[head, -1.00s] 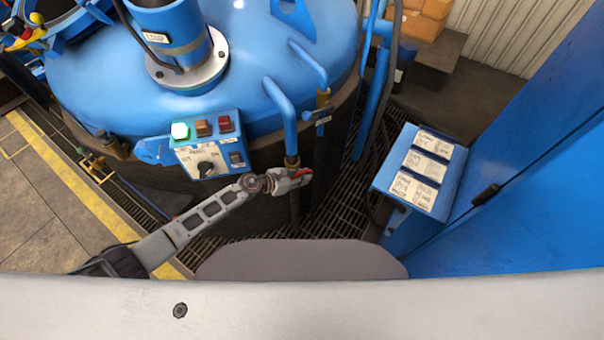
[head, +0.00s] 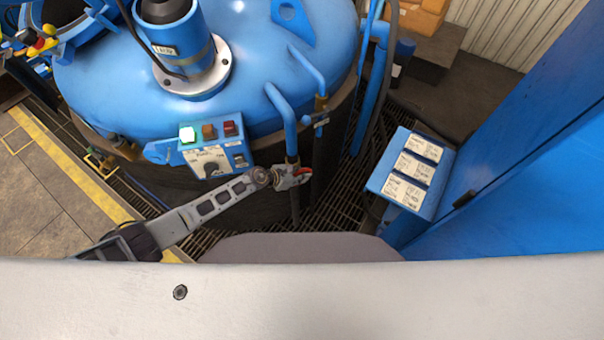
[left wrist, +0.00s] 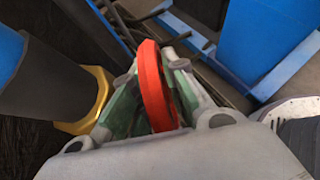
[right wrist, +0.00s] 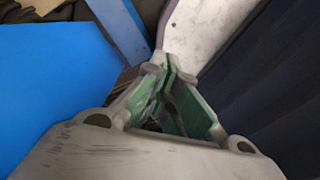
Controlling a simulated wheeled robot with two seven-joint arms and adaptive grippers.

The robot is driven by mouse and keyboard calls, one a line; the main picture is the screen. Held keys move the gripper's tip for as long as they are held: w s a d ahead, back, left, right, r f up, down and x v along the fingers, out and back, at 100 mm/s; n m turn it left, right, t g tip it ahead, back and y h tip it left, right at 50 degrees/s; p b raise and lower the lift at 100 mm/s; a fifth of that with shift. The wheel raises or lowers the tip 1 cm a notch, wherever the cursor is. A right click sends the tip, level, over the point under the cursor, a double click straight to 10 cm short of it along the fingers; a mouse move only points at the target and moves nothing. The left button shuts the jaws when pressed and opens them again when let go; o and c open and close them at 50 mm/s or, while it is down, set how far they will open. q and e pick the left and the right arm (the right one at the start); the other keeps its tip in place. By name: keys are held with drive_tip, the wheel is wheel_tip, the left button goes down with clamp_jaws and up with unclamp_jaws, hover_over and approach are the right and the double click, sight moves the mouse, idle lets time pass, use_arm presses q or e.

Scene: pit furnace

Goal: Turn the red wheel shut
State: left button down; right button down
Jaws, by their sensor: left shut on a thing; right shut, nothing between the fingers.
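The red wheel (left wrist: 153,85) stands edge-on between the fingers of my left gripper (left wrist: 155,80) in the left wrist view. The left gripper is shut on its rim. In the head view the left gripper (head: 296,177) is at a pipe on the furnace's near side, with only a little red of the wheel (head: 303,171) showing. The rest of the wheel is hidden by the fingers. My right gripper (right wrist: 170,75) shows only in the right wrist view. Its fingers are together with nothing between them.
The blue furnace lid (head: 230,100) carries bent blue pipes. A control box (head: 214,160) with a lit green button is left of the gripper. A blue label stand (head: 411,172) and a blue cabinet (head: 530,170) are to the right. Floor grating (head: 344,215) lies below.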

idle(0.4)
use_arm(q)
drive_tip(key=c, duration=1.4)
unclamp_jaws()
drive_tip(key=shift+c, duration=0.2)
drive_tip(key=v, duration=1.2)
